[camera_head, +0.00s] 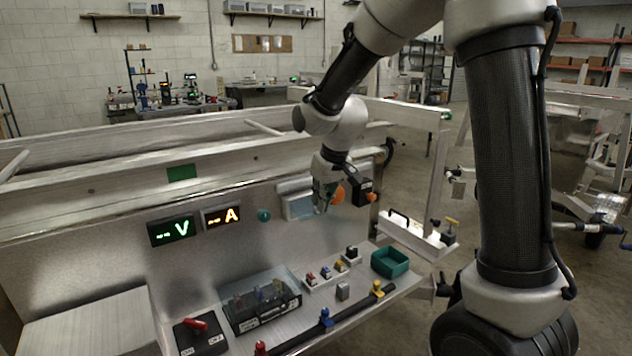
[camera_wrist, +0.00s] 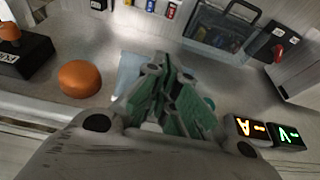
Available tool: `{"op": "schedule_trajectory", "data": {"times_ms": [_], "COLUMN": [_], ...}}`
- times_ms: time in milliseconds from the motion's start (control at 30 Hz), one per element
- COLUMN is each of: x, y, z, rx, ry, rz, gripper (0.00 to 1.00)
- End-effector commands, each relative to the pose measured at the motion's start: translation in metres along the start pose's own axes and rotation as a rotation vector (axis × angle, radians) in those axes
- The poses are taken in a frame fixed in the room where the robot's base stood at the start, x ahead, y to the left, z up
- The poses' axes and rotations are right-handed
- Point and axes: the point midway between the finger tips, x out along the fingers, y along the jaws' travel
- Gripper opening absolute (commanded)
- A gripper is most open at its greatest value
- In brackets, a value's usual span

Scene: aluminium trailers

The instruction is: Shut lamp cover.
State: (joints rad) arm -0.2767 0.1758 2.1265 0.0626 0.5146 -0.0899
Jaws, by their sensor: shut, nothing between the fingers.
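A pale blue panel (camera_head: 299,207) with a light grey flap (camera_head: 294,186) along its top is on the upright metal wall; this looks like the lamp cover, though I cannot be sure. The flap seems to stand out from the wall. The panel also shows in the wrist view (camera_wrist: 130,72), partly hidden behind my fingers. My gripper (camera_head: 321,208) is shut and empty, just in front of the panel's right side. Its green-grey fingers (camera_wrist: 170,92) also show in the wrist view. Whether they touch the panel cannot be told.
An orange dome (camera_wrist: 80,78) and a black box with an orange knob (camera_head: 361,190) are close beside my gripper. V (camera_head: 172,231) and A (camera_head: 221,216) displays are to the left. Below are a clear-lidded case (camera_head: 262,300), a red switch (camera_head: 197,325) and a green bin (camera_head: 390,262).

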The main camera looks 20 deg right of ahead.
Motion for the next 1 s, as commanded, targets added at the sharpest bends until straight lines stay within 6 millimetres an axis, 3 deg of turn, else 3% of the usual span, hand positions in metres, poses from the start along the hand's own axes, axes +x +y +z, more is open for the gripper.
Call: {"op": "schedule_trajectory", "data": {"times_ms": [300,400,1000], "x": [0.024,0.031,0.07], "y": [0.0,0.001,0.001], "z": [0.012,0.015,0.01], "rx": [0.0,0.0,-0.002], "ry": [0.007,0.11,0.138], "rz": [-0.001,0.0,0.0], "gripper": [0.0,0.0,0.0]}}
